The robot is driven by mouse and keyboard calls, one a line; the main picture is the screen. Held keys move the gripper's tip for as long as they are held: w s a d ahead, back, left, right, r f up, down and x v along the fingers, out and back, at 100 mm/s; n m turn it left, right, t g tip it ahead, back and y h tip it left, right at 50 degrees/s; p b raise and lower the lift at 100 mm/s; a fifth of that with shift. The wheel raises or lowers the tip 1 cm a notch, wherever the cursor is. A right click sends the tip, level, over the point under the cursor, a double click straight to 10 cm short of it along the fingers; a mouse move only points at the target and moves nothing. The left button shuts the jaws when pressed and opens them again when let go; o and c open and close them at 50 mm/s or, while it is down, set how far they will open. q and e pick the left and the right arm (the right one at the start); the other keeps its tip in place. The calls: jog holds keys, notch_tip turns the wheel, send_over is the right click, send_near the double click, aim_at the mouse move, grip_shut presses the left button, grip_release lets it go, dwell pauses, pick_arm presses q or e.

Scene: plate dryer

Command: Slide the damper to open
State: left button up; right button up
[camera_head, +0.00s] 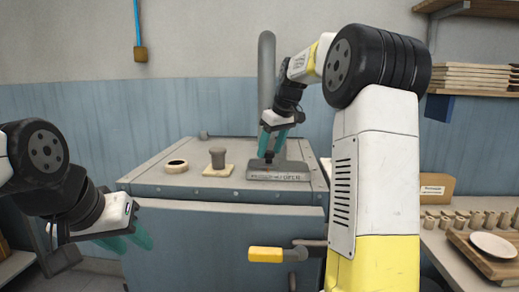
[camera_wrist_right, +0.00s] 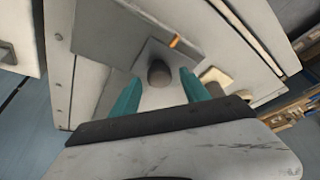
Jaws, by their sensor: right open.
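The damper shows in the right wrist view as a flat grey plate (camera_wrist_right: 158,55) with a round dark knob (camera_wrist_right: 160,73) and a small orange mark. In the head view, a grey block with lettering ending in "OPEN" (camera_head: 278,176) stands at the front of the kiln top, and my arm covers much of the area behind it. My right gripper (camera_head: 273,151) is open above that area. In the right wrist view its teal fingers (camera_wrist_right: 160,92) are either side of the knob; contact cannot be told. My left gripper (camera_head: 128,240) is open and empty, left of the kiln.
The blue-grey kiln (camera_head: 220,235) has a yellow handle (camera_head: 266,254) in front. A dark plug (camera_head: 218,157) on a pale slab and a pale ring (camera_head: 176,166) lie on its top. A grey pipe (camera_head: 267,75) rises behind. Pottery (camera_head: 492,244) sits at the right.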

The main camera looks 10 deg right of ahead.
jog(key=shift+f, duration=0.15)
grip_shut()
dwell(1.4)
